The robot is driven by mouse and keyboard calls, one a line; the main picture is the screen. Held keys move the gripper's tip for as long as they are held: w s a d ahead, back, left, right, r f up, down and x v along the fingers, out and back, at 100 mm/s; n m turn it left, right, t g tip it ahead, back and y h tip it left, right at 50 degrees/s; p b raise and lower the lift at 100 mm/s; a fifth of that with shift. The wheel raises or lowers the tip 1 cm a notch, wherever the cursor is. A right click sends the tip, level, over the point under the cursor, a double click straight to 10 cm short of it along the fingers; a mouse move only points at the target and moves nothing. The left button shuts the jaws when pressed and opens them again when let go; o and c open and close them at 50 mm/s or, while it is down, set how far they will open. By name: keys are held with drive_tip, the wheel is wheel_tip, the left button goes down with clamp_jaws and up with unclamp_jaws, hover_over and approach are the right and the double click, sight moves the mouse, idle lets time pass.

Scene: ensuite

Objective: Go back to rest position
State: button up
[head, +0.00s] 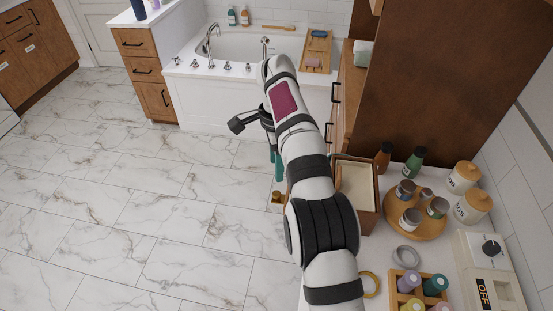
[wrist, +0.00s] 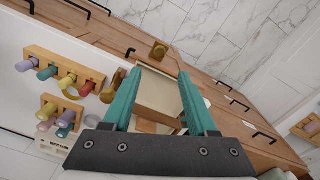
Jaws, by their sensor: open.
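My gripper (head: 277,178) shows in the head view as teal fingers pointing down, partly hidden behind my white and black arm. It is to the left of the counter's wooden box, over the floor side. In the wrist view my gripper (wrist: 159,76) has its two teal fingers spread wide apart with nothing held between them. An open wooden box with a pale inside (wrist: 160,92) shows beyond and between the fingers, apart from them. The same box (head: 357,183) stands in the head view just right of my arm.
A round wooden tray (head: 418,229) with several jars, two canisters (head: 468,190), bottles (head: 414,162) and a wooden rack (head: 397,298) of colored bottles crowd the right counter. A tall brown cabinet (head: 440,75) stands behind. A bathtub (head: 235,48) is at the back. The marble floor (head: 130,200) at left is clear.

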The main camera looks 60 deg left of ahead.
drive_tip(key=shift+r, duration=0.85)
drive_tip(key=w+d+r, duration=0.3)
drive_tip(key=d, duration=0.5)
drive_tip(key=w+d+r, duration=0.3)
drive_tip(key=d+r, duration=0.1)
drive_tip(key=d, duration=0.4)
drive_tip(key=w+d+r, duration=0.3)
drive_tip(key=d, duration=0.5)
drive_tip(key=s+d, duration=0.3)
drive_tip(key=d, duration=0.6)
drive_tip(key=s+d+f+y, duration=0.1)
drive_tip(key=s+d+f, duration=0.2)
drive_tip(key=s+d, duration=0.4)
drive_tip(key=s+d+f+m, duration=0.1)
drive_tip(key=s+d+f, duration=0.3)
drive_tip(key=s, duration=0.6)
drive_tip(key=d, duration=0.2)
drive_tip(key=shift+s+d+y, duration=0.15)
drive_tip(key=shift+d+y, duration=0.2)
drive_tip(key=shift+y, duration=0.05)
